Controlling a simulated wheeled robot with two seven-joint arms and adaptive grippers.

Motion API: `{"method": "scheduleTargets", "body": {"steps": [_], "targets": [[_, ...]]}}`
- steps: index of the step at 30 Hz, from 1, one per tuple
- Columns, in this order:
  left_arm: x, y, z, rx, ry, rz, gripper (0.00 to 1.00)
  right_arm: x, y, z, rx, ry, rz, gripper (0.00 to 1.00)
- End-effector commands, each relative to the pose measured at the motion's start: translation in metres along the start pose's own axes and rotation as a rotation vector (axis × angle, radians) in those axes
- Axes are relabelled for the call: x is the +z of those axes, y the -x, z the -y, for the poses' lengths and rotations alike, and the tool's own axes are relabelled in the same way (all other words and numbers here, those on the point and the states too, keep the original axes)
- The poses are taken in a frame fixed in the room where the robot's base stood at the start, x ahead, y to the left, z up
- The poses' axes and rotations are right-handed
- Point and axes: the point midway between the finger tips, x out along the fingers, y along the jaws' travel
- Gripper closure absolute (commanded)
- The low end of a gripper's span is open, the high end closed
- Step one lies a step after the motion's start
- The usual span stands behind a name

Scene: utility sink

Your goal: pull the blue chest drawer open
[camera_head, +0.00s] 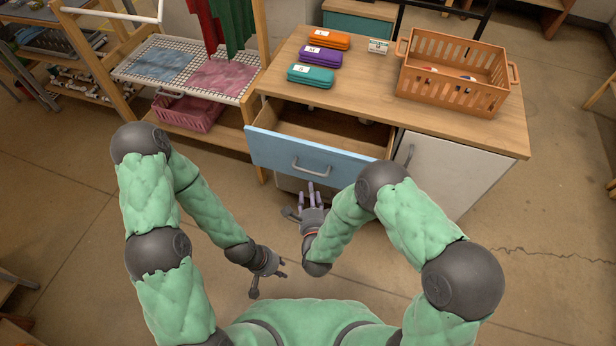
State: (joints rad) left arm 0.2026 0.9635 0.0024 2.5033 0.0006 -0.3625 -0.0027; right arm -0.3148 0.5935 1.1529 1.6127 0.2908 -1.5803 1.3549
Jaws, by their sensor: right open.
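The blue chest drawer (275,152) is pulled out from the wooden-topped chest (362,83), and its empty-looking wooden inside shows behind the blue front. Its grey handle (311,168) is on the middle of the front. My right gripper (302,201) is open just below and in front of the handle, with nothing in it; it looks apart from the handle. My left gripper (269,280) is lower, near my body, open and empty, away from the drawer.
Orange, purple and teal cases (311,74) and an orange basket (451,70) sit on the chest top. A white cabinet door (447,173) is right of the drawer. A rack with a pink basket (188,112) stands left. The floor in front is clear.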

Motion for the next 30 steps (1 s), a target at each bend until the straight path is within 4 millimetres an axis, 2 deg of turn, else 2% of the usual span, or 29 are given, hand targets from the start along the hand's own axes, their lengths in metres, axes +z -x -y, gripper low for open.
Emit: {"method": "scheduleTargets", "body": {"steps": [9, 15, 21, 29, 30], "targets": [[-0.001, -0.021, 0.007, 0.0, 0.0, 0.0, 0.68, -0.001, -0.057, -0.003, -0.001, 0.0, -0.002, 0.54], [-0.001, -0.029, 0.01, 0.0, 0.0, 0.0, 0.68, 0.0, -0.081, -0.002, 0.0, 0.0, 0.0, 0.54], [-0.001, -0.031, 0.011, 0.0, 0.0, 0.0, 0.68, 0.0, -0.091, -0.001, 0.001, 0.0, 0.0, 0.54], [-0.001, -0.031, 0.011, 0.0, 0.0, 0.0, 0.68, 0.0, -0.092, 0.0, 0.001, 0.001, 0.0, 0.54], [-0.001, -0.031, 0.011, 0.0, 0.0, 0.0, 0.68, 0.0, -0.092, 0.0, 0.001, 0.001, 0.0, 0.65]]}}
